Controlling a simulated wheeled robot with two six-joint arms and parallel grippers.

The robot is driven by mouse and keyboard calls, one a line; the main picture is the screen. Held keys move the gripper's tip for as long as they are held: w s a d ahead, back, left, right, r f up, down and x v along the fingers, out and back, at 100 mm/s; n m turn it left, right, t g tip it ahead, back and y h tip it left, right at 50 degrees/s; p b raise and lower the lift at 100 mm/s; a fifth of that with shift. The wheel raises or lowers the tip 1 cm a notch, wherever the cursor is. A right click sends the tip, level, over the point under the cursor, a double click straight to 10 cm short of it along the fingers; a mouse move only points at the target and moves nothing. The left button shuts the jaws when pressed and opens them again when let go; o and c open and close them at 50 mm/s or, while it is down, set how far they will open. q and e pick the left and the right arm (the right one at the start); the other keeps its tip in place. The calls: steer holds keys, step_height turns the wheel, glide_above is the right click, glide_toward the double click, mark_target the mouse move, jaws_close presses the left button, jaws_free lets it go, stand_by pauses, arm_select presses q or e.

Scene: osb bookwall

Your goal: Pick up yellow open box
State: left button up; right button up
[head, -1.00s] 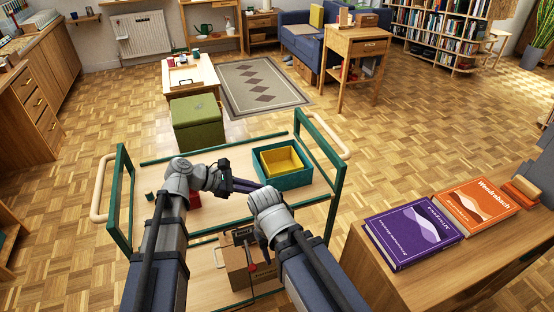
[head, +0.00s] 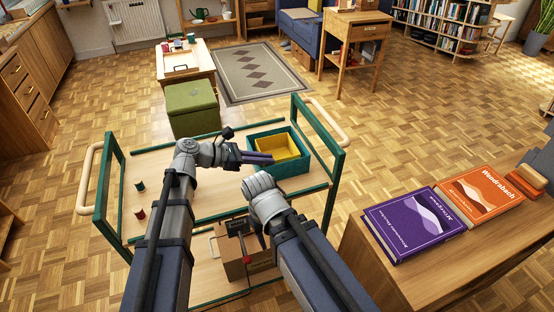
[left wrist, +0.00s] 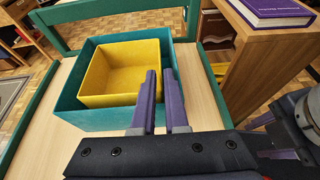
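The yellow open box (head: 281,143) sits inside a larger teal open box (head: 296,168) on the trolley's wooden top. In the left wrist view the yellow box (left wrist: 112,70) is empty, with the teal box (left wrist: 88,118) around it. My left gripper (head: 271,158) is open and empty at the teal box's left side. In the left wrist view its fingers (left wrist: 160,72) overlap the yellow box's near right corner; I cannot tell whether they touch it. My right gripper (left wrist: 268,138) shows partly at the right edge there, its two purple fingers apart. My right arm hides it in the head view.
The trolley has green end frames (head: 318,150). Two small spools, one dark (head: 140,186) and one red (head: 140,213), stand on its left part. A cardboard box (head: 232,262) is on the lower shelf. A cabinet with purple (head: 415,222) and orange books (head: 478,195) stands right.

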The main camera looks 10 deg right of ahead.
mark_target(283, 160)
arm_select(q)
steer(key=shift+d+f, duration=0.1)
steer(key=shift+d, duration=0.2)
steer(key=b+x, duration=0.2)
steer(key=x, duration=0.4)
jaws_close()
stand_by(1.2)
stand_by(0.3)
